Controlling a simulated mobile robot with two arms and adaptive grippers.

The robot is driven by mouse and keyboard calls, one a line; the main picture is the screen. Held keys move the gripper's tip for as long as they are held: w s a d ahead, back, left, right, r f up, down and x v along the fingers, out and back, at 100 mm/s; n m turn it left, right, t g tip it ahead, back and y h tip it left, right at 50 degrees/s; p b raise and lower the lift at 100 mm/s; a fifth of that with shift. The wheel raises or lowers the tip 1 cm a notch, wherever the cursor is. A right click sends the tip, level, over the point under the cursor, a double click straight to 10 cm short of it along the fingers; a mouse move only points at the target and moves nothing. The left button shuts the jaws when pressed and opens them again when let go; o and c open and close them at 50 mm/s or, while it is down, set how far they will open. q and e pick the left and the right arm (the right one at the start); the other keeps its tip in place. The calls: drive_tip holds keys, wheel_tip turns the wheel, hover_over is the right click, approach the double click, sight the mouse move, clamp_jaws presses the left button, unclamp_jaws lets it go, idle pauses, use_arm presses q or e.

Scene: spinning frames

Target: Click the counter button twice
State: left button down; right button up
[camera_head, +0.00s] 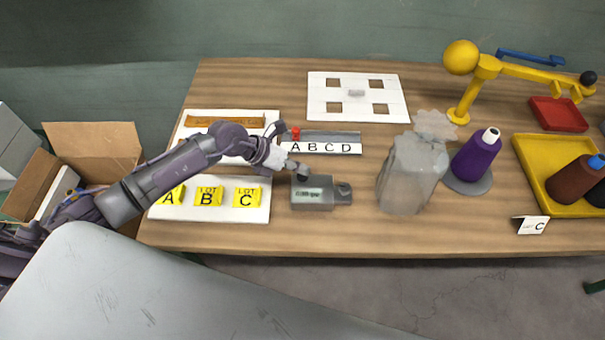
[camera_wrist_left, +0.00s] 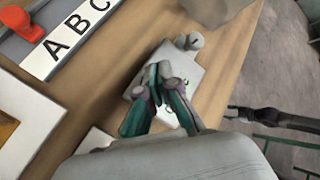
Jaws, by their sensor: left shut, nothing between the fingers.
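The counter (camera_head: 318,200) is a small grey box with a pale green display, lying on the table in front of the A B C D strip. A dark knob sits at its top left edge, and a round part is at its right end. My left gripper (camera_head: 296,168) is shut and empty, with its tips close at the counter's back left, by the dark knob. In the left wrist view the closed fingertips (camera_wrist_left: 160,76) overlap the counter (camera_wrist_left: 194,72) and hide part of it. I cannot tell whether they touch it.
A white board with yellow A, B, C tags (camera_head: 232,211) lies left of the counter. The A B C D strip (camera_head: 320,147) with a red piece is behind it. A translucent grey container (camera_head: 410,180) and a purple cone (camera_head: 475,157) stand to the right.

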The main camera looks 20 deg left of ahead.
sight(300, 175)
use_arm(q)
drive_tip(key=shift+f+b, duration=0.4)
drive_tip(key=shift+f, duration=0.25)
idle(0.6)
drive_tip(key=shift+r+p, duration=0.9)
drive_tip(key=shift+r, duration=0.2)
wheel_tip(300, 175, up, 5)
drive_tip(key=p, duration=0.4)
idle(1.5)
drive_tip(key=shift+d, duration=0.1)
